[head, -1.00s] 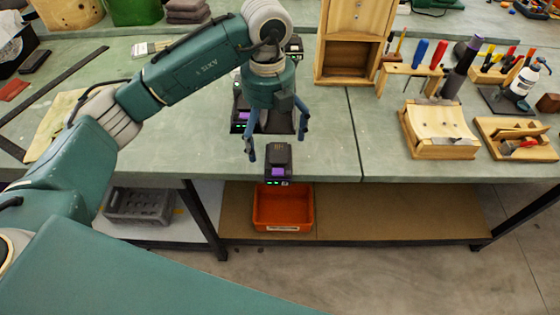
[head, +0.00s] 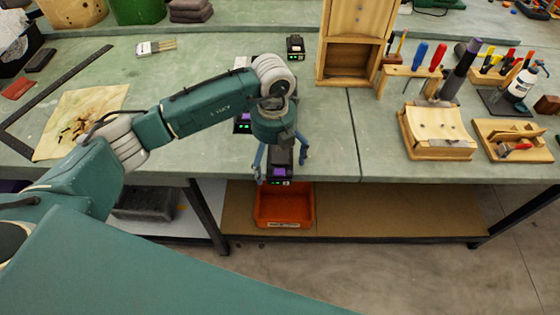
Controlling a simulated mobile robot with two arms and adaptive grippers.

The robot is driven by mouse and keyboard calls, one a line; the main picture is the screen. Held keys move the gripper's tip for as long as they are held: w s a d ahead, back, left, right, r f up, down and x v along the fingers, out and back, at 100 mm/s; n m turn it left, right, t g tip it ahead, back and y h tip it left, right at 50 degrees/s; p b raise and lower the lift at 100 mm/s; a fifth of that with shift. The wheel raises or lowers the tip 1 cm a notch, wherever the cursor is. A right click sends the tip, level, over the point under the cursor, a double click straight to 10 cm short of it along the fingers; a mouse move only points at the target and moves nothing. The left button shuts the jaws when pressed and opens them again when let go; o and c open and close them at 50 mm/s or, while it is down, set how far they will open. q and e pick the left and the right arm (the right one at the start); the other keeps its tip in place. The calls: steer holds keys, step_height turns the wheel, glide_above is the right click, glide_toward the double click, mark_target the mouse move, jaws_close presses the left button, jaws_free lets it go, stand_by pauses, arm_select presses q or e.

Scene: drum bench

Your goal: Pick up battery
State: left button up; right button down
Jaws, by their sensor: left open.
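A black battery with a purple label and green lights (head: 280,172) sits at the front edge of the workbench. My left gripper (head: 281,166) is over it from above, open, with one finger on each side of the battery. I cannot tell whether the fingers touch it. The gripper body hides the battery's back part. A similar black and purple battery (head: 243,123) is partly hidden behind my left arm, and another (head: 295,46) stands farther back. My right gripper is not in view.
An orange bin (head: 284,207) is on the shelf below the front edge. A wooden cabinet (head: 355,35) stands behind to the right. A wooden block stand (head: 436,132) and a tool rack (head: 412,73) are at right. The bench between battery and block stand is clear.

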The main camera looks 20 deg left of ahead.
arm_select(q)
steer(key=shift+r, duration=0.1)
steer(key=c, duration=1.8)
